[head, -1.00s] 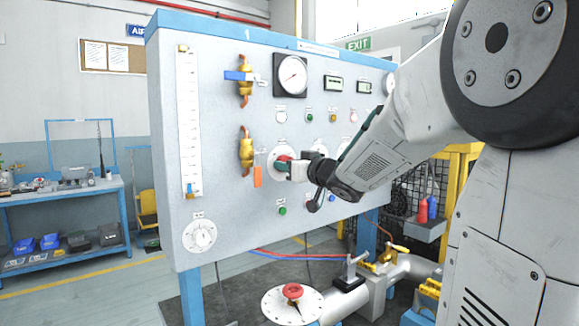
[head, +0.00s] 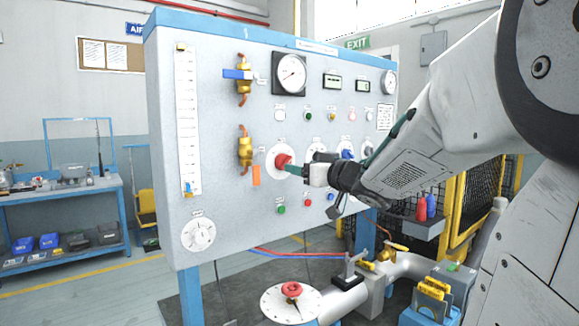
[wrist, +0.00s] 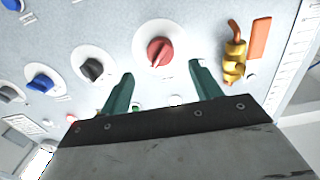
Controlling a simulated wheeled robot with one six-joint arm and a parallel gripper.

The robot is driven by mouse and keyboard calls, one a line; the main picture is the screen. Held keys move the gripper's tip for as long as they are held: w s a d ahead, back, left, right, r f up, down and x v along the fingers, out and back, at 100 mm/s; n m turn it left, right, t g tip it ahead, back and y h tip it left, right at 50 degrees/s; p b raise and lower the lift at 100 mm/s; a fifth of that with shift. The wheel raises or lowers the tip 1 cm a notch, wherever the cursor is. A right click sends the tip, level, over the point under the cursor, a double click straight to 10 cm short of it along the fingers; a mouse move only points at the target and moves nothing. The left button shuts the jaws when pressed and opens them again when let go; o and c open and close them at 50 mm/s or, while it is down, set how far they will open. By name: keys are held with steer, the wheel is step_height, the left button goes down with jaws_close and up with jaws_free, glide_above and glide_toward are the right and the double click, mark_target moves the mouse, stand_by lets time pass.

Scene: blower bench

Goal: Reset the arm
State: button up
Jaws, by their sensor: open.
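My gripper (head: 298,170) is in front of the panel (head: 222,205), its fingers pointing at the red knob (head: 284,161). In the wrist view my gripper (wrist: 160,84) is open, with two green fingers spread apart and nothing between them. The red knob (wrist: 160,52) sits on a round white dial just beyond the fingertips, roughly centred between them. The fingers look clear of it in the wrist view. My arm comes in from the right and hides part of the panel's right side.
Black (wrist: 92,68) and blue (wrist: 40,84) knobs show in the wrist view. Below the panel is piping with a red handwheel (head: 292,289). A side bench (head: 62,190) stands at the left.

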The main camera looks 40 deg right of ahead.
steer(key=shift+s, duration=0.55)
steer(key=s+d+f+m+g+h, duration=0.4)
steer(key=d+f+g+h, duration=0.1)
steer(key=d+f+h, duration=0.25)
steer(key=s+f+g, duration=0.4)
steer(key=s, duration=0.1)
steer(key=s+a+f+n+g+y, duration=0.1)
steer(key=s+a+f+g+y, duration=0.1)
steer(key=s+a, duration=0.4)
steer(key=s+a+f+n+g+y, duration=0.1)
steer(key=s+a, duration=0.5)
steer(key=a, duration=0.6)
steer(key=s+a+f+n+g+y, duration=0.1)
steer(key=s+a+f+g+y, duration=0.3)
steer(key=a, duration=0.5)
steer(key=shift+s+f+n+g, duration=0.25)
steer(key=shift+s+n+g, duration=0.15)
steer(key=shift+s, duration=0.75)
